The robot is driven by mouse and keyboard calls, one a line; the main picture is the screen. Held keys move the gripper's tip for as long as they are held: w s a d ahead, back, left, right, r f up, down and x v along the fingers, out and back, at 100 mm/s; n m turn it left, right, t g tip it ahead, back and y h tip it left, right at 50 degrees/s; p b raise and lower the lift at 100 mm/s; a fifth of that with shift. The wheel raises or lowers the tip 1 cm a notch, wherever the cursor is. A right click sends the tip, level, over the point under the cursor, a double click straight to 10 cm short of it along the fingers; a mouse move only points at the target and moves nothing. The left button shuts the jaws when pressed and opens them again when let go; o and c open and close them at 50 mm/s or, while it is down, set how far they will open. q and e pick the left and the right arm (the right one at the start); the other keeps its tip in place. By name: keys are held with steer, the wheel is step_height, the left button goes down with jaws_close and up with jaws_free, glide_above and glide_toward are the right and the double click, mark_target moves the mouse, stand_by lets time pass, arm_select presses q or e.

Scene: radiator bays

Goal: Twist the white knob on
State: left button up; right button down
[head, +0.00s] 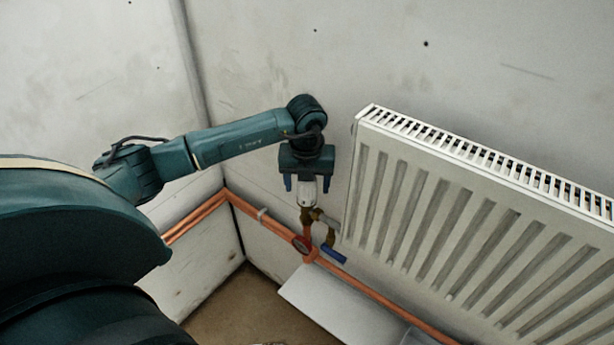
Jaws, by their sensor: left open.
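The white knob (306,193) sits on top of a brass valve (306,215) at the left end of the radiator, in the head view. My left gripper (307,184) is above it, pointing down. Its two blue-tipped fingers are open, one on each side of the knob. I cannot tell whether they touch it. The top of the knob is hidden by the gripper body. My right gripper does not show.
A white panel radiator (440,215) fills the right side, close to my left gripper. Copper pipes (375,293) run along the wall below. A pale board (335,303) lies underneath.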

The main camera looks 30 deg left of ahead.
arm_select(q)
steer(key=shift+c, duration=0.3)
steer(key=c, duration=1.1)
steer(key=shift+s+f, duration=0.1)
steer(key=shift+f, duration=0.05)
